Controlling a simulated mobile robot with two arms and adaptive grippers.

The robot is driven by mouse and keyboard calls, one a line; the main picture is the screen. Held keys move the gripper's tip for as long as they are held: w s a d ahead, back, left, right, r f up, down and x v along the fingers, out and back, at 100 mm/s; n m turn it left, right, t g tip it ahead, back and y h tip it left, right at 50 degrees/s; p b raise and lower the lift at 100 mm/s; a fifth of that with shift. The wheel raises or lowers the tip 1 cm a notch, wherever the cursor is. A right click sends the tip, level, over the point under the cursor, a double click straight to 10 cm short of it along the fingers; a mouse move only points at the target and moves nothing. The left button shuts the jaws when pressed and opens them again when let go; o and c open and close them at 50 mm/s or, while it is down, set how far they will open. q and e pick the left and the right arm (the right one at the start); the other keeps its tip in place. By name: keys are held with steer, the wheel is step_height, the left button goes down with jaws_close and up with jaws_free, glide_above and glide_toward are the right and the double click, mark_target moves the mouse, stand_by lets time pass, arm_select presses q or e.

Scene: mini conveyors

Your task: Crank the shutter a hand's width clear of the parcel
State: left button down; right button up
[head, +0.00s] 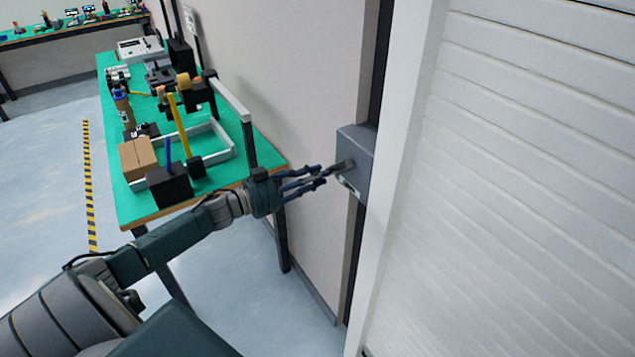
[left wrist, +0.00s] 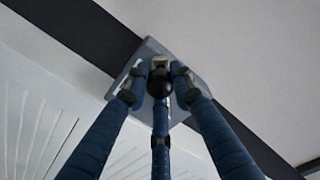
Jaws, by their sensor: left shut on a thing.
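The white slatted shutter (head: 530,170) fills the right of the head view; its lower edge is out of view. A grey crank box (head: 357,150) is fixed on the wall just left of the shutter's white frame. A short crank handle (head: 343,166) sticks out of it. My left gripper (head: 326,174) is at the box, its fingers shut on the crank handle. In the left wrist view the fingers close around a black knob (left wrist: 160,82) in front of the grey box (left wrist: 196,85). No parcel shows at the shutter. My right gripper is not in view.
A green-topped workbench (head: 145,207) stands left along the wall, holding a brown cardboard box (head: 137,157), a white frame (head: 222,135) and several tools. Yellow-black floor tape (head: 89,190) runs beside it. The floor left of the tape is clear.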

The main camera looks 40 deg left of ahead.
arm_select(q)
steer(key=shift+a+r+m, duration=0.2)
steer(key=shift+a+m, duration=0.05)
steer(key=shift+m, duration=0.05)
steer(key=c, duration=1.5)
jaws_free()
steer(key=shift+o, duration=0.2)
steer(key=v, duration=1.2)
